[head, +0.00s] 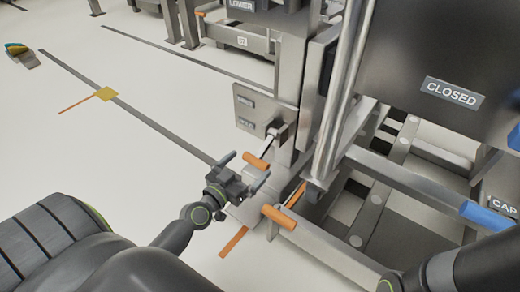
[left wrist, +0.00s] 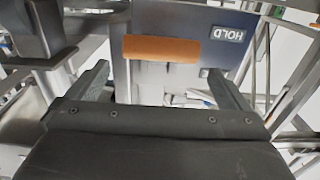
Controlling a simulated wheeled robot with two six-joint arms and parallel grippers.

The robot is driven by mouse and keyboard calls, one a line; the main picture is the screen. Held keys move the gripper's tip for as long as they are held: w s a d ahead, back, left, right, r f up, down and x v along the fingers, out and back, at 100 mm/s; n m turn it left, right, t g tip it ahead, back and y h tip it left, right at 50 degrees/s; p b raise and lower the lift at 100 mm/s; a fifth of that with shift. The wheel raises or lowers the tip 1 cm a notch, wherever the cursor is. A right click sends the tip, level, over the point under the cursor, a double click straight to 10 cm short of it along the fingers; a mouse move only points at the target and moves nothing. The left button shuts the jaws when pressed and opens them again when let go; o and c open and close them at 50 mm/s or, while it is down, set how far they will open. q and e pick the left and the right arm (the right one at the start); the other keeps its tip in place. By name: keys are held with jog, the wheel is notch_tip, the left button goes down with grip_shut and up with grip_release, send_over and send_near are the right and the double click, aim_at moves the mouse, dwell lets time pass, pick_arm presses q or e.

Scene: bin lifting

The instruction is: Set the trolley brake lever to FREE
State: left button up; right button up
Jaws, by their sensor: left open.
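The brake lever has an orange grip (head: 256,160) on a metal arm that slopes down and left from its pivot on a grey plate (head: 262,108). The plate carries two small labels, too small to read in the head view. In the left wrist view the orange grip (left wrist: 162,49) lies crosswise just beyond the fingertips, and one label reads HOLD (left wrist: 227,34); the other label (left wrist: 205,72) is not legible. My left gripper (head: 245,168) is open and empty, just below the grip, its fingers either side of it and apart from it. My right gripper is out of view.
Another orange handle (head: 279,217) sticks out low on the trolley frame, close to my left gripper. A dark panel marked CLOSED (head: 451,93) and blue handles (head: 488,215) are at the right. The pale floor (head: 120,150) at the left is mostly clear.

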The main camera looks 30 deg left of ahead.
aim_at(259, 155)
pick_arm(q)
jog(key=w, duration=0.6)
jog(key=shift+w+d+p, duration=0.3)
